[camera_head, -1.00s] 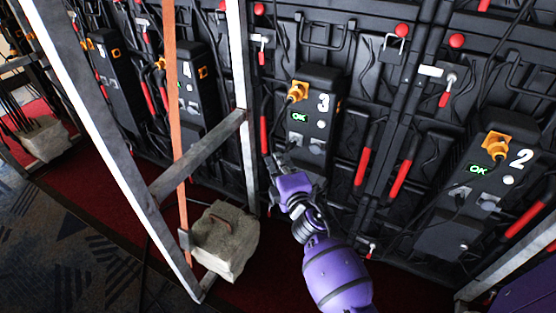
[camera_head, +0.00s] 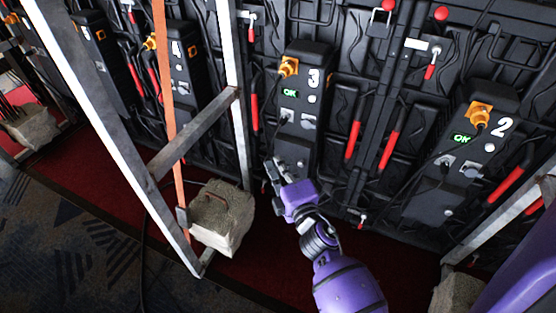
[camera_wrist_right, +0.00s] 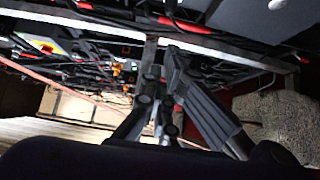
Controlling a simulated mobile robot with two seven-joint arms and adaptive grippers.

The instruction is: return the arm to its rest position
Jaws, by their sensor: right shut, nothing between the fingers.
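My right arm is purple and reaches up from the bottom of the head view. Its dark gripper (camera_head: 273,171) is shut and empty, below and apart from the cable plugs of box 3, as seen in the picture. In the right wrist view its grey fingers (camera_wrist_right: 165,85) point up the picture with nothing held. Box 3 (camera_head: 305,80) is black with an orange connector, a green OK display and grey plugs in its lower sockets. My left gripper is not in view.
A grey metal frame (camera_head: 120,130) with an orange strap (camera_head: 165,80) stands left of the arm. A stone weight (camera_head: 222,225) sits at its foot and shows in the right wrist view (camera_wrist_right: 275,120). Box 2 (camera_head: 470,150) is at right. Red carpet (camera_head: 100,195) lies below.

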